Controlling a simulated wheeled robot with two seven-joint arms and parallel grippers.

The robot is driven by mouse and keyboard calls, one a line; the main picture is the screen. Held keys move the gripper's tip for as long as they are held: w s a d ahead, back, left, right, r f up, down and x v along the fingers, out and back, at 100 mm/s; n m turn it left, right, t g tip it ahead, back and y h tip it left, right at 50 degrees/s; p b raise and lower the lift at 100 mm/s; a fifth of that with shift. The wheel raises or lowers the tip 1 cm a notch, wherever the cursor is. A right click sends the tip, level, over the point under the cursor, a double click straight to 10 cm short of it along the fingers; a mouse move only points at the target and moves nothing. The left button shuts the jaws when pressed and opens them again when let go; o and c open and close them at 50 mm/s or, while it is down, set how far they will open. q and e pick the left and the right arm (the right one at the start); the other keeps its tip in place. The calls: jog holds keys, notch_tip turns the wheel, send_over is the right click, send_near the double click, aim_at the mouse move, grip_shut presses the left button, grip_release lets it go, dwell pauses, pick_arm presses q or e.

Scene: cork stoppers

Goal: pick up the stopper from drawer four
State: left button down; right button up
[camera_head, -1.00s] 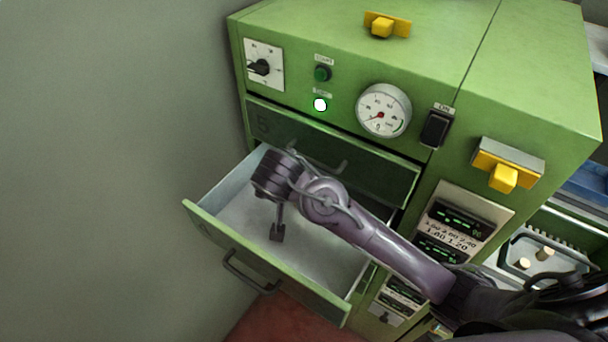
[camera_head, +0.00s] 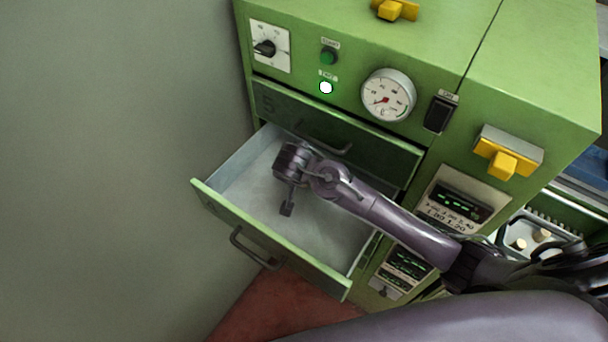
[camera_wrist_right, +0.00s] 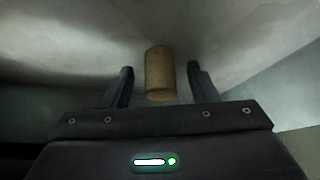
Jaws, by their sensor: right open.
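The open drawer (camera_head: 255,241) juts out of the green cabinet below a closed drawer marked 5; its own number is not readable to me. My right gripper (camera_head: 287,209) reaches down into it from the right. In the right wrist view, a tan cork stopper (camera_wrist_right: 160,74) lies between and slightly beyond the open fingers of my right gripper (camera_wrist_right: 160,84), with a gap on both sides. The head view does not show this stopper; my gripper and wrist probably hide it. My left gripper is not in view.
The closed drawer (camera_head: 290,122) sits just above my right wrist. The drawer's walls stand around my gripper. A metal tray (camera_head: 562,238) with cork stoppers is at the right. A grey wall (camera_head: 110,150) fills the left.

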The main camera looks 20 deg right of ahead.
jog(key=c, duration=1)
